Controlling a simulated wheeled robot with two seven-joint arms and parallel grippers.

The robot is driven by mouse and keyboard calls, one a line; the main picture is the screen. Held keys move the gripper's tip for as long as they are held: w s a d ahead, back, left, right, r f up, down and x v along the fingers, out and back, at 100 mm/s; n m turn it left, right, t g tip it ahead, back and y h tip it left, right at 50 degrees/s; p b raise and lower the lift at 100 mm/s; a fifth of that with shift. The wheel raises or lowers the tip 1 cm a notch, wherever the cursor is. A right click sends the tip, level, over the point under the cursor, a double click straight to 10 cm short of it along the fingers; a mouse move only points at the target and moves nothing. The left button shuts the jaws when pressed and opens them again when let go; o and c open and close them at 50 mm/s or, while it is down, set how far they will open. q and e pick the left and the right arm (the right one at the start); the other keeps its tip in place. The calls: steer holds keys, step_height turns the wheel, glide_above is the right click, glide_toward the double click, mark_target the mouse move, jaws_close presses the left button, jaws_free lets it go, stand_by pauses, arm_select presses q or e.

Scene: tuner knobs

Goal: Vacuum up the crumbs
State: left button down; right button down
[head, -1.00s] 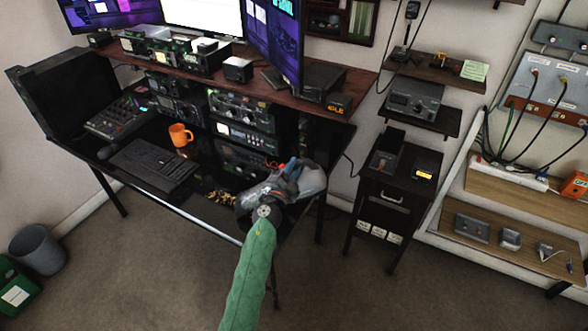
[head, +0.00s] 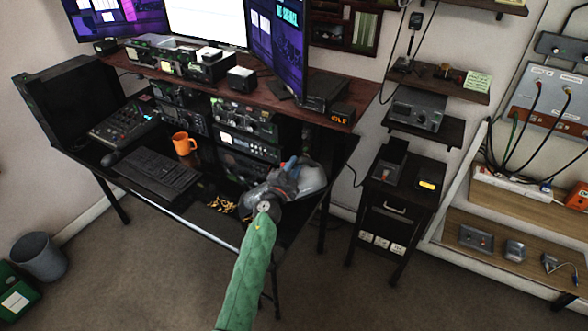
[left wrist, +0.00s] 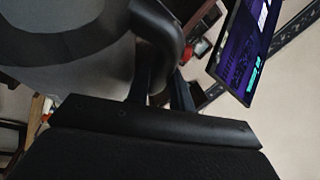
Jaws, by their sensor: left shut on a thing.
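A grey and black handheld vacuum (head: 308,180) with blue and red parts is over the right front of the dark desk. My left gripper (head: 277,192), at the end of the green-sleeved arm, is shut on its handle. The handle, dark and curved, fills the upper left of the left wrist view (left wrist: 165,25), with the gripper's fingers (left wrist: 160,95) against it. Small yellowish crumbs (head: 221,204) lie near the desk's front edge, just left of the vacuum's front end. I cannot tell whether the vacuum touches the desk. My right gripper is not in view.
An orange mug (head: 182,144) and a black keyboard (head: 158,174) stand left of the crumbs. Stacked radio units (head: 250,147) rise behind. A shelf with monitors (head: 205,22) overhangs the desk. A dark cabinet (head: 396,203) stands to the right.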

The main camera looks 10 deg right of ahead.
mark_target(298, 160)
arm_select(q)
steer(key=r, duration=0.1)
steer(key=d+r, duration=0.1)
steer(key=r, duration=0.1)
steer(key=shift+w+d, duration=0.3)
steer(key=shift+w, duration=0.05)
steer(key=shift+w+a+r, duration=0.1)
steer(key=shift+w+a, duration=0.4)
steer(key=shift+a, duration=0.3)
steer(key=shift+w+a+p, duration=0.2)
steer(key=shift+w+a, duration=0.05)
steer(key=shift+a, duration=0.2)
steer(key=shift+w+a+p, duration=0.15)
steer(key=shift+w+a, duration=0.05)
steer(key=shift+a, duration=0.25)
steer(key=shift+w+a, duration=0.35)
steer(key=shift+a, duration=0.2)
steer(key=shift+w+a, duration=0.3)
steer(key=shift+a, duration=0.25)
steer(key=shift+a+f, duration=0.1)
steer(key=shift+f, duration=0.1)
steer(key=w+a+f, duration=0.1)
steer(key=w+a, duration=0.1)
steer(key=a, duration=0.4)
steer(key=shift+w+a, duration=0.3)
steer(key=shift+a, duration=0.05)
